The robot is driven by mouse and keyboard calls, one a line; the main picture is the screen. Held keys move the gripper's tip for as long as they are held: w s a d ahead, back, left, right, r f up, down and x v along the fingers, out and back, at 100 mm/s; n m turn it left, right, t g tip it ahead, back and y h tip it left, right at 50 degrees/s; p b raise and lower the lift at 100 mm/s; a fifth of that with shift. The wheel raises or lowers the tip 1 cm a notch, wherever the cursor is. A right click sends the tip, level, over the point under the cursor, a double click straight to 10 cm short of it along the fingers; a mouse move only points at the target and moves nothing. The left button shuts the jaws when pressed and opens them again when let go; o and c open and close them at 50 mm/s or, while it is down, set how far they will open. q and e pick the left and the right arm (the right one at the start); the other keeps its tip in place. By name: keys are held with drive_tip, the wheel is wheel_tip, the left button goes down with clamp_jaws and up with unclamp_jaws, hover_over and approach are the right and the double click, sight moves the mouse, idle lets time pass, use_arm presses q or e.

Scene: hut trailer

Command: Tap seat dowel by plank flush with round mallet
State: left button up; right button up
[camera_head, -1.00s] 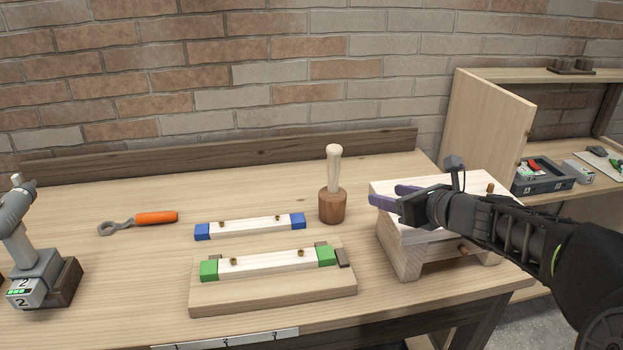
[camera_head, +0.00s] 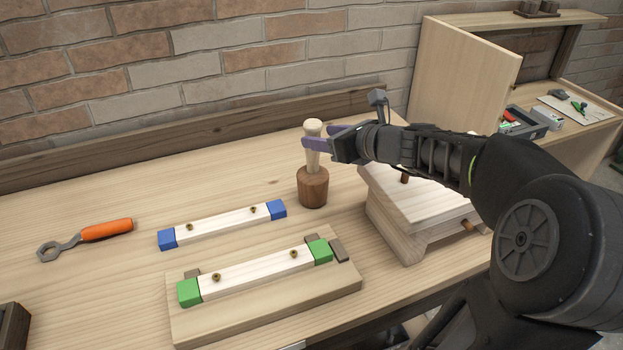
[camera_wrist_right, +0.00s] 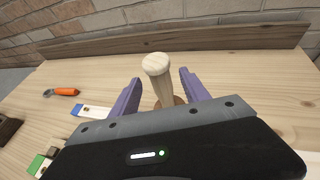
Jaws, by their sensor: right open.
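The round mallet (camera_head: 313,187) stands upright on its brown wooden head on the bench, its pale handle pointing up. My right gripper (camera_head: 318,142) is open at the upper handle. In the right wrist view the handle (camera_wrist_right: 158,75) rises between the two purple fingers (camera_wrist_right: 155,92), with gaps on both sides. The wooden stool (camera_head: 390,220) stands to the right of the mallet, partly hidden under my right arm. One dowel (camera_head: 470,226) sticks out of its side, and another dowel (camera_head: 405,178) shows at its top. My left gripper is not in view.
A blue-ended strip (camera_head: 222,225) lies left of the mallet. A green-ended strip (camera_head: 255,272) rests on a wooden board (camera_head: 270,312) in front. An orange-handled wrench (camera_head: 105,230) lies at far left. A low back rail (camera_head: 200,137) runs along the wall.

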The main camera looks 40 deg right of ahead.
drive_tip(key=shift+x, duration=0.75)
drive_tip(key=shift+x, duration=2.7)
drive_tip(key=shift+r, duration=0.2)
clamp_jaws()
drive_tip(key=shift+r, duration=0.1)
